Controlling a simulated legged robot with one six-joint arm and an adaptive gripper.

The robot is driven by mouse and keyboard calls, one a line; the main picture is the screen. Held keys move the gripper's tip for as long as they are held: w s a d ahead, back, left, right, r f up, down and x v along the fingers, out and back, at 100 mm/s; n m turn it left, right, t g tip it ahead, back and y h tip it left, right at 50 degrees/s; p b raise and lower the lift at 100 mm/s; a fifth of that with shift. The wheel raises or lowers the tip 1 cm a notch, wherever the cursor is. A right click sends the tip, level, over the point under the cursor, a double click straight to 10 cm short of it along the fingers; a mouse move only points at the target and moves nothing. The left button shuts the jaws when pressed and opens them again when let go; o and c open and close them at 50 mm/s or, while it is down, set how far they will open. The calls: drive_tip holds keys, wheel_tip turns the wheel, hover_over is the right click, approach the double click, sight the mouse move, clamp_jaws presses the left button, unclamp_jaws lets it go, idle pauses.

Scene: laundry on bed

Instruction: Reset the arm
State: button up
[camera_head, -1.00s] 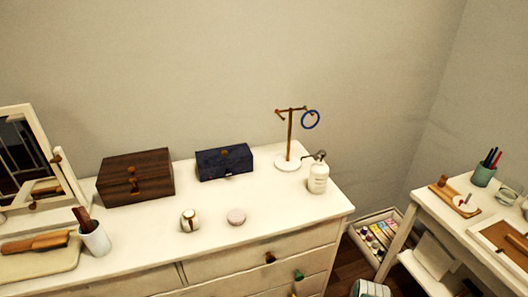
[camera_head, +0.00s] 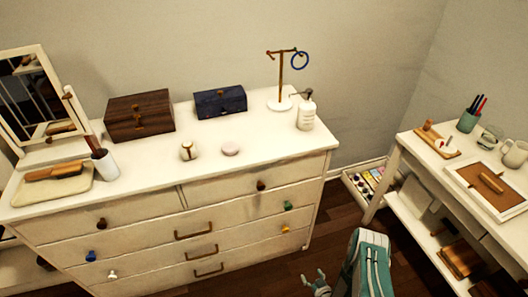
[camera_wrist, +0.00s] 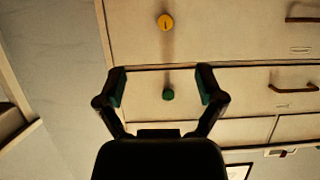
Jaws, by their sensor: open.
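My gripper (camera_wrist: 162,78) shows in the wrist view with its two dark, teal-padded fingers spread wide apart. Nothing is held between them. The dresser front (camera_wrist: 230,50) is ahead of it, upside down in this view. A green knob (camera_wrist: 168,94) appears in the gap between the fingers, with no finger touching it. A yellow knob (camera_wrist: 165,22) shows above it. In the head view, the white dresser (camera_head: 140,245) has its drawers shut, with the green knob (camera_head: 288,205) and yellow knob (camera_head: 286,229) at its right side.
On the dresser top stand a mirror (camera_head: 40,95), brown box (camera_head: 140,115), blue box (camera_head: 220,101), ring stand (camera_head: 280,80) and white bottle (camera_head: 306,115). A side table (camera_head: 435,178) stands at right. Some wooden floor (camera_head: 330,235) is bare between the furniture.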

drive_tip(key=w+d+r+g+h, duration=0.1)
drive_tip(key=w+d+r, duration=0.3)
drive_tip(key=w+r, duration=0.65)
drive_tip(key=w+d+r+g+h, duration=0.15)
drive_tip(key=w+r, duration=0.25)
drive_tip(key=r, duration=1.1)
drive_tip(key=w+r+g+h, duration=0.1)
drive_tip(key=w+r+h, duration=0.15)
drive_tip(key=r, duration=1.25)
drive_tip(key=s+a+r+m+g, duration=0.1)
drive_tip(key=s+a+r, duration=0.1)
drive_tip(key=s+r, duration=0.6)
drive_tip(key=s+a+r+m+g, duration=0.15)
drive_tip(key=s+r, duration=0.25)
drive_tip(key=r, duration=0.8)
drive_tip(key=s+a+r, duration=0.3)
drive_tip(key=s, duration=0.8)
drive_tip(key=s+a+r+m+g, duration=0.1)
drive_tip(key=s+a+r, duration=0.2)
drive_tip(key=s, duration=0.9)
drive_tip(key=shift+a+r+y, duration=0.15)
drive_tip(key=shift+r+y, duration=0.25)
drive_tip(key=shift+r, duration=0.3)
